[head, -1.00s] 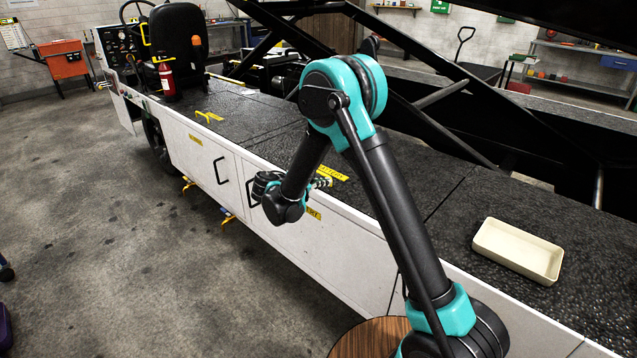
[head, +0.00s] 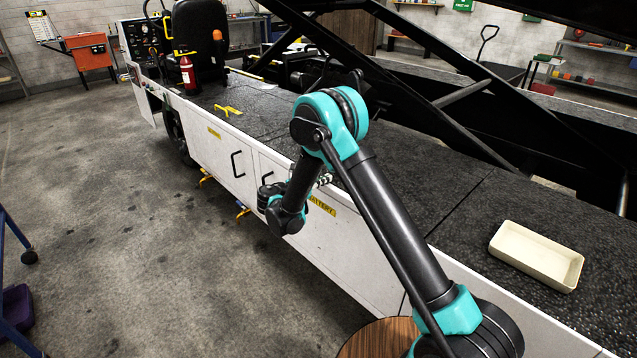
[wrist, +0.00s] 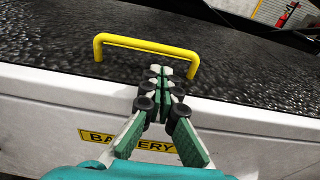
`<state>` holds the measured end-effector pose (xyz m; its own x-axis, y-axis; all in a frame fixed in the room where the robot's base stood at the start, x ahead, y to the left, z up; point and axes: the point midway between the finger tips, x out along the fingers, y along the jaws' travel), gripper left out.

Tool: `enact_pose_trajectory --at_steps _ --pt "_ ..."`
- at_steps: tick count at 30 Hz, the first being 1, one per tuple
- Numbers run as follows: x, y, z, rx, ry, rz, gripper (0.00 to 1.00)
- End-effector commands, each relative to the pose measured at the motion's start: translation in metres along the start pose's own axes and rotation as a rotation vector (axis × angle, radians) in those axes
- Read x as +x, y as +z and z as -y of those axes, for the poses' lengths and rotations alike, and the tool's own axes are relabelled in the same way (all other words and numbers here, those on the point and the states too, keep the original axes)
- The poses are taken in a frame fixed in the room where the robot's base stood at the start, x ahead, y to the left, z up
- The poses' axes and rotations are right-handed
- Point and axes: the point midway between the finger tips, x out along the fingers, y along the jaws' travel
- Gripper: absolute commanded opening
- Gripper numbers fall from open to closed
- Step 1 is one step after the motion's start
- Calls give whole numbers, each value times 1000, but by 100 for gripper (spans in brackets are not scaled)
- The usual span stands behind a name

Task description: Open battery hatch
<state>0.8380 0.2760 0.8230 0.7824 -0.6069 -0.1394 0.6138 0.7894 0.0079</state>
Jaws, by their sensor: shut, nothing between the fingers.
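A yellow bar handle (wrist: 146,42) stands on the black textured deck (wrist: 45,55) in the wrist view, above a yellow BATTERY label (wrist: 130,141) on the white side panel. The label also shows in the head view (head: 322,205), partly beside my arm. My gripper (wrist: 164,72) is shut and empty. In the wrist view its fingertips overlap the space under the bar, towards its right leg; I cannot tell whether they touch it. In the head view my gripper (head: 325,180) is at the deck's near edge, and my arm hides this handle. I see no raised lid there.
Another yellow handle (head: 228,111) stands farther along the deck. The white side has cabinet doors with black pulls (head: 237,164). A cream tray (head: 537,257) lies on the deck at right. Black lift beams (head: 470,80) rise behind the deck. The floor at left is mostly clear.

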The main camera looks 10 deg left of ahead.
Motion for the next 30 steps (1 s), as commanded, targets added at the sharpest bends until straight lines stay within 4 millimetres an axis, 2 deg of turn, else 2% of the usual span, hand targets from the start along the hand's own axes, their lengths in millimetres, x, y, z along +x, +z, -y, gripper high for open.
enact_pose_trajectory --at_steps 4,10,23,30 --pt "24 0 0 0 -2 0 0" --pt "40 0 0 1 0 0 0" --pt "42 0 0 1 1 -1 0" --pt "41 13 0 1 0 -26 0"
